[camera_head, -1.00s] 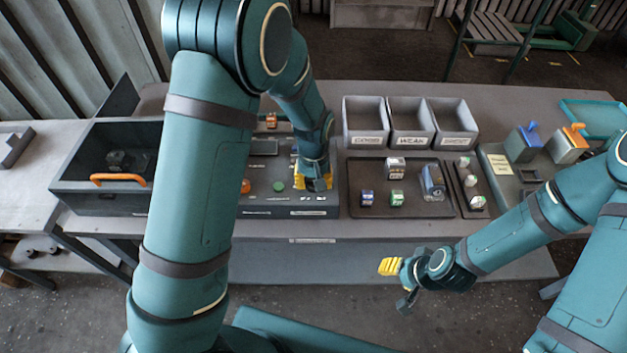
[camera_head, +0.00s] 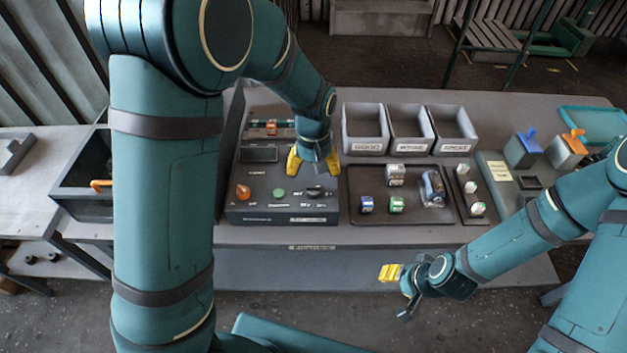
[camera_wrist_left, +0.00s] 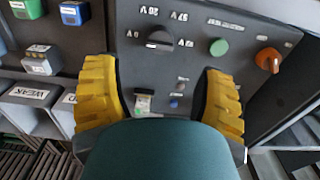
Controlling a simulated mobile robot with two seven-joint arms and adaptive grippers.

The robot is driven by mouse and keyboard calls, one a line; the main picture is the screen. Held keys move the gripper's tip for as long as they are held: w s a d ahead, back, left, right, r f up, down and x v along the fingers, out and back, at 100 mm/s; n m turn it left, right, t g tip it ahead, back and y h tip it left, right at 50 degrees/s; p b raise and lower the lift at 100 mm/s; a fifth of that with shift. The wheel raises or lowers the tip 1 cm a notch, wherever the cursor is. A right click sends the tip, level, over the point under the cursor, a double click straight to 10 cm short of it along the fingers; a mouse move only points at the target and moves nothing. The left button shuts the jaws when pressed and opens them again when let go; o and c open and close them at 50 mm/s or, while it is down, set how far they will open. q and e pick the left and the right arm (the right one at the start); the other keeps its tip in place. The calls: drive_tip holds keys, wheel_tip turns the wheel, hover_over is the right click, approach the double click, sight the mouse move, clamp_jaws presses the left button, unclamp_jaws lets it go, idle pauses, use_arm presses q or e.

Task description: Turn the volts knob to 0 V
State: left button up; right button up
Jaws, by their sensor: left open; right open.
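The volts knob (camera_head: 314,191) is a dark knob at the right front of the grey control panel (camera_head: 262,209). It also shows near the top of the left wrist view (camera_wrist_left: 160,38), upside down, with several voltage labels around it. I cannot tell which label its pointer marks. My left gripper (camera_head: 314,162) is open, its yellow fingers spread, behind the knob and apart from it. In the left wrist view, nothing is between the fingertips (camera_wrist_left: 160,72). My right gripper (camera_head: 396,287) is open and empty in front of the bench.
A green button (camera_head: 278,193) and an orange knob (camera_head: 243,192) sit left of the volts knob. A dark tray (camera_head: 376,210) with small blocks lies to the right. Grey bins (camera_head: 365,145) stand behind it.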

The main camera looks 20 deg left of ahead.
sight(314, 186)
use_arm(q)
drive_tip(key=shift+r, duration=2.1)
